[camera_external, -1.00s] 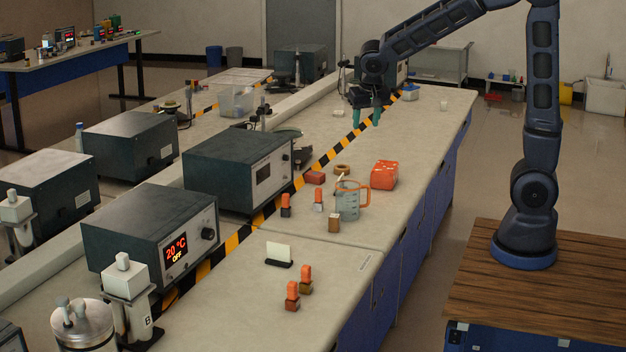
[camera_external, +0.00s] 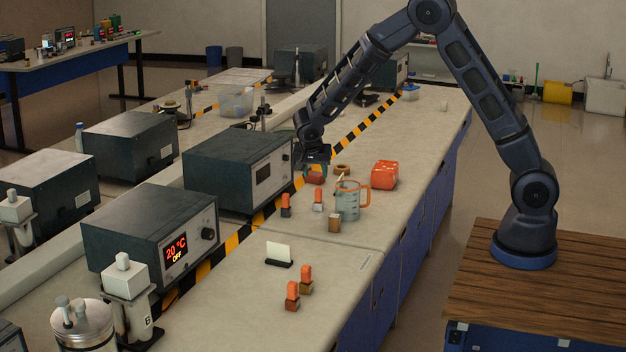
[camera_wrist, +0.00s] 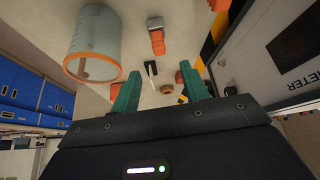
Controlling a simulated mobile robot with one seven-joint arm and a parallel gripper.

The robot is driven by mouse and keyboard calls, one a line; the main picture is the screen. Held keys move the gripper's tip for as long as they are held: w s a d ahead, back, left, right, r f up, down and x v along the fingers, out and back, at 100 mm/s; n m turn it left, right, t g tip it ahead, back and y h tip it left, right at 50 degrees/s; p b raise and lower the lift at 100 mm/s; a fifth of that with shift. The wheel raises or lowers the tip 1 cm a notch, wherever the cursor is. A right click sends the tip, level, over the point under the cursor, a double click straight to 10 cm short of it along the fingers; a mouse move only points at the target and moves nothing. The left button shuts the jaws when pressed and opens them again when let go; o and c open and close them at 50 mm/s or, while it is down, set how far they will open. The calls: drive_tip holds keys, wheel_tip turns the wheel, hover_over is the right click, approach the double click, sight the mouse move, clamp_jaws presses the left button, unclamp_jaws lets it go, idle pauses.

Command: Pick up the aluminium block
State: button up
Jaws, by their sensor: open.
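The silver-grey block with an orange top, which looks like the aluminium block (camera_external: 318,206), stands upright on the bench, left of the measuring jug. In the wrist view the same grey-and-orange block (camera_wrist: 155,24) is near the top centre, beyond the fingertips.
A clear jug with an orange handle (camera_external: 348,203) stands just right of the block. A dark-based orange-topped block (camera_external: 285,207) is left, a brown block (camera_external: 334,223) in front. A tape ring (camera_external: 342,169) and red box (camera_external: 384,174) lie behind. An instrument box (camera_external: 238,172) borders the left.

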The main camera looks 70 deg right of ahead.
sight(318, 189)
drive_tip(key=shift+x, duration=5.45)
drive_tip(key=shift+s, duration=0.1)
clamp_jaws()
